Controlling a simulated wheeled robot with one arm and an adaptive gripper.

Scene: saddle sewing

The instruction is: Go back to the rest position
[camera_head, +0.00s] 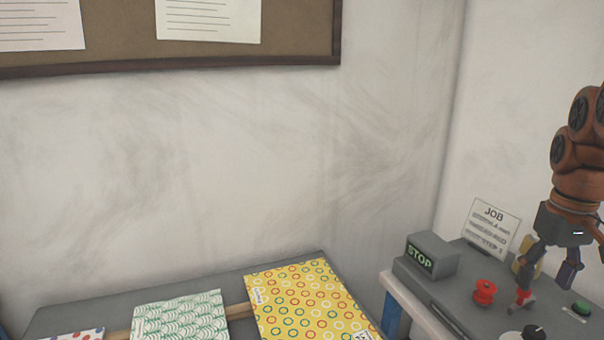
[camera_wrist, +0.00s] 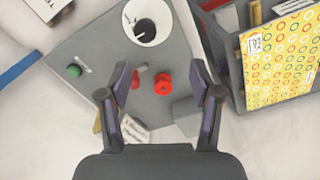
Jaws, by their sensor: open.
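My gripper (camera_head: 549,278) hangs over the grey control panel (camera_head: 445,290) at the right of the head view. Its two purple-grey fingers are apart, with nothing held between them. In the wrist view the open fingers of my gripper (camera_wrist: 161,68) frame a red knob (camera_wrist: 163,84) and a small red-tipped lever (camera_wrist: 139,76) on the panel (camera_wrist: 95,50). The red knob (camera_head: 485,291) and the red lever (camera_head: 522,300) also show in the head view, just below and left of the fingers. I cannot tell how far the fingertips are above the lever.
The panel bears a STOP box (camera_head: 432,257), a JOB card (camera_head: 492,226), a green button (camera_head: 581,308) and a dial (camera_wrist: 153,28). A grey rack with patterned sheets, one yellow with rings (camera_head: 310,300), stands left. A pinboard (camera_head: 120,55) hangs on the wall.

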